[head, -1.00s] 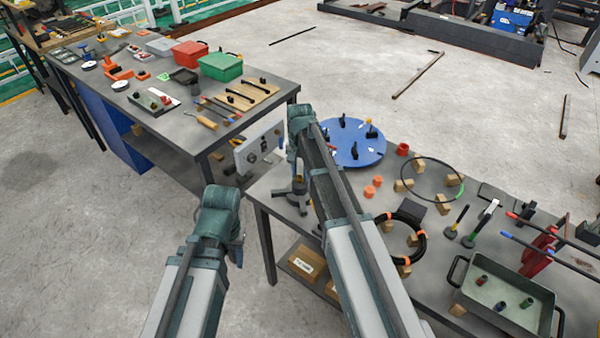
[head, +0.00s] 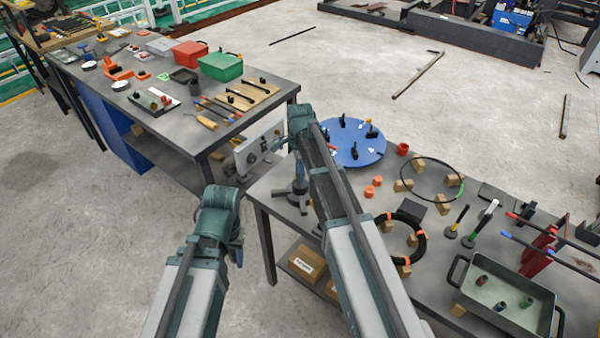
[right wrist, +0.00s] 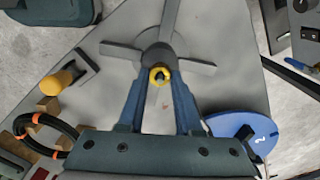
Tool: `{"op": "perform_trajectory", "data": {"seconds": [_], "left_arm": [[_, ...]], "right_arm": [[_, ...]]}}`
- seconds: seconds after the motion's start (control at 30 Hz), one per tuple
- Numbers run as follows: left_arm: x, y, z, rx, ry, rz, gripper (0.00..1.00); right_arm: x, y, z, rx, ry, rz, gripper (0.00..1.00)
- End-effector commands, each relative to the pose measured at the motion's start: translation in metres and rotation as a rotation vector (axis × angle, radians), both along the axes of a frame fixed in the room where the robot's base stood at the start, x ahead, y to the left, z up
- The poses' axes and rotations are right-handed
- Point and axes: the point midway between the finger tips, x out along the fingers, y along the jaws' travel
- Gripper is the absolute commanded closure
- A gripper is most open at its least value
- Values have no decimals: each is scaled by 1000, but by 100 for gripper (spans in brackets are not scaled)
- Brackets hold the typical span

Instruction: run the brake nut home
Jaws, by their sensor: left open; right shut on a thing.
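In the right wrist view a yellow ring-shaped nut (right wrist: 160,76) sits at the top of a dark upright stand with a cross-shaped foot (right wrist: 198,68). The two fingers of my right gripper (right wrist: 160,84) reach to it from either side and are shut on it. In the head view the stand's foot (head: 298,196) shows on the near left corner of the right-hand table, and my right arm hides the nut. My left gripper (head: 238,252) hangs low at the left, away from the table. Only a part shows behind my arm; it is open and apart from the stand.
A blue round plate (head: 356,146) with black fittings lies beside the stand. A black cable coil (head: 421,246) and grey tray (head: 478,306) are further right on the table (head: 335,205). Another bench (head: 190,125) stands left across a gap.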

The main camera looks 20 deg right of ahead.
Motion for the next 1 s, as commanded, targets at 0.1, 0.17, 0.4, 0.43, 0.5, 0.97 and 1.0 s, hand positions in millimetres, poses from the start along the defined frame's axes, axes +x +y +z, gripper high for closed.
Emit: {"op": "perform_trajectory", "data": {"seconds": [0.1, 0.17, 0.4, 0.43, 0.5, 0.97, 1.0], "left_arm": [[0, 0, 0, 0, 0, 0, 50], [0, 0, 0, 0, 0, 0, 50], [0, 0, 0, 0, 0, 0, 50], [0, 0, 0, 0, 0, 0, 50], [0, 0, 0, 0, 0, 0, 50], [0, 0, 0, 0, 0, 0, 50], [0, 0, 0, 0, 0, 0, 50]], "right_arm": [[0, 0, 0, 0, 0, -110, 100], [0, 0, 0, 0, 0, -167, 100], [0, 0, 0, 0, 0, -394, 100], [0, 0, 0, 0, 0, -422, 100], [0, 0, 0, 0, 0, -486, 100], [0, 0, 0, 0, 0, -808, 100], [0, 0, 0, 0, 0, -826, 100]]}}
